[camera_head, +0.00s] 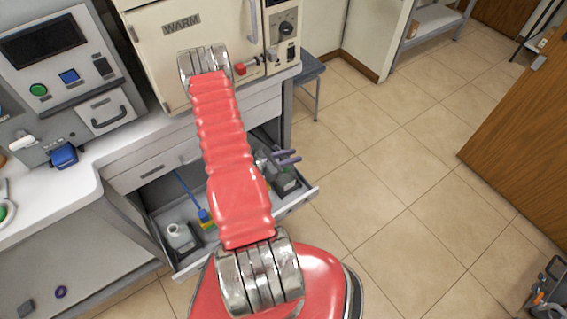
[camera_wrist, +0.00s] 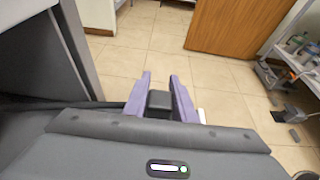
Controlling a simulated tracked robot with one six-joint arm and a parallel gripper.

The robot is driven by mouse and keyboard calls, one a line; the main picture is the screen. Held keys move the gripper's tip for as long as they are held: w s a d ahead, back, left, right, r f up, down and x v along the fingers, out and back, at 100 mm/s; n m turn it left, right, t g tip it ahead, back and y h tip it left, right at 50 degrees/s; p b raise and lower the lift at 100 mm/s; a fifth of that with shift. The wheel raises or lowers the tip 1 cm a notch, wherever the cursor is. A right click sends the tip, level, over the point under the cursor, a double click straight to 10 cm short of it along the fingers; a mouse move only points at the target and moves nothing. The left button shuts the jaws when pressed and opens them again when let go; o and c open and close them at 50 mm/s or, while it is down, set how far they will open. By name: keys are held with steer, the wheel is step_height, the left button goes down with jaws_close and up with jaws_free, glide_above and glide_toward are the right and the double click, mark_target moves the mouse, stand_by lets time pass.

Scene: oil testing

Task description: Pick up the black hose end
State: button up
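I cannot make out the black hose end for certain in either view. My gripper (camera_head: 287,157) shows in the head view beyond my red arm, over the open drawer's right part. In the wrist view my gripper (camera_wrist: 160,77) has two purple fingers standing apart, with tiled floor between and beyond their tips. A dark block sits low between the fingers; I cannot tell whether it is part of the gripper. I see no object clearly held at the fingertips. My arm hides part of the drawer.
An open drawer (camera_head: 300,199) holds a white bottle (camera_head: 180,236), a blue-handled brush (camera_head: 203,214) and dark items. A warming cabinet (camera_head: 180,42) and control machine (camera_head: 55,75) stand on the counter. Tiled floor is free to the right, before a wooden door (camera_head: 520,130). Equipment (camera_head: 550,290) stands lower right.

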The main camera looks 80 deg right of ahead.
steer(key=c, duration=0.5)
steer(key=shift+c, duration=0.2)
steer(key=shift+r, duration=0.15)
step_height(320, 180, up, 10)
stand_by(0.4)
stand_by(0.6)
